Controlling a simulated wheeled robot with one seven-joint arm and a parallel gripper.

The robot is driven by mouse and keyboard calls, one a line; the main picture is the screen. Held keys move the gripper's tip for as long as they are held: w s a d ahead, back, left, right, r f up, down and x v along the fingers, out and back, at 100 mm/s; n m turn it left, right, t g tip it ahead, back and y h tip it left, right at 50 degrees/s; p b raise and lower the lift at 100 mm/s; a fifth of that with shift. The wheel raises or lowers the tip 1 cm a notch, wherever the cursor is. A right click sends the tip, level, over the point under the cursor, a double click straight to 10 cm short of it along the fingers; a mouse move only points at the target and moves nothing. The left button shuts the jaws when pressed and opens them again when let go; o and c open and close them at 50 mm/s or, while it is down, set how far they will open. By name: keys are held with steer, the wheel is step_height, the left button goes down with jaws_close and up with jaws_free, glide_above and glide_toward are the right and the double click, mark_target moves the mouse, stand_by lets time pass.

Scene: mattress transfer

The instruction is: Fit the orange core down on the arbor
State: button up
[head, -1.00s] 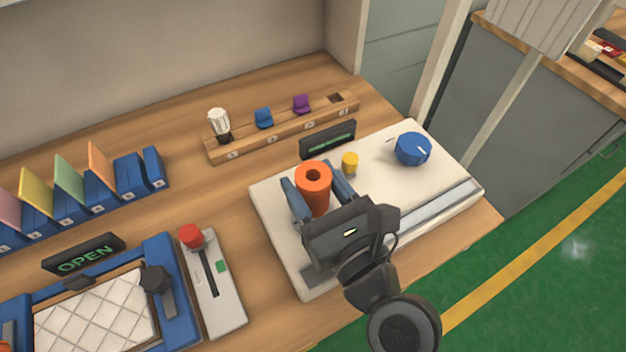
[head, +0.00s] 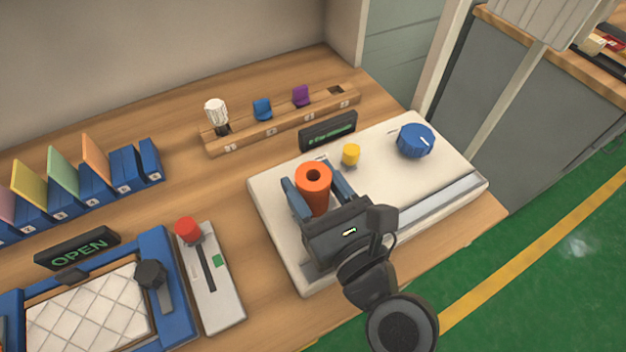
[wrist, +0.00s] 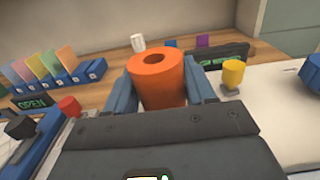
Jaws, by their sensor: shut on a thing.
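The orange core (head: 314,186) is an upright hollow cylinder with a hole in its top. My gripper (head: 316,190) is shut on it, one blue finger on each side, above the left part of the white machine plate (head: 275,215). In the wrist view the core (wrist: 158,82) stands upright between the blue fingers of my gripper (wrist: 162,85). The arbor does not show; the core and gripper may hide it. I cannot tell whether the core touches the plate.
A yellow knob (head: 351,154) stands close behind the core, with a blue dial (head: 415,140) to its right. A dark display (head: 328,131) stands at the plate's back edge. A wooden rack (head: 280,125) lies behind. A red-knobbed lever panel (head: 218,290) is at left.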

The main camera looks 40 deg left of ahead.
mark_target(322, 204)
steer(key=shift+f+b, duration=0.3)
steer(key=shift+f, duration=0.25)
steer(key=o, duration=1.1)
steer(key=b+v, duration=0.1)
steer(key=v, duration=0.6)
steer(key=shift+s+d, duration=0.15)
steer(key=shift+d, duration=0.25)
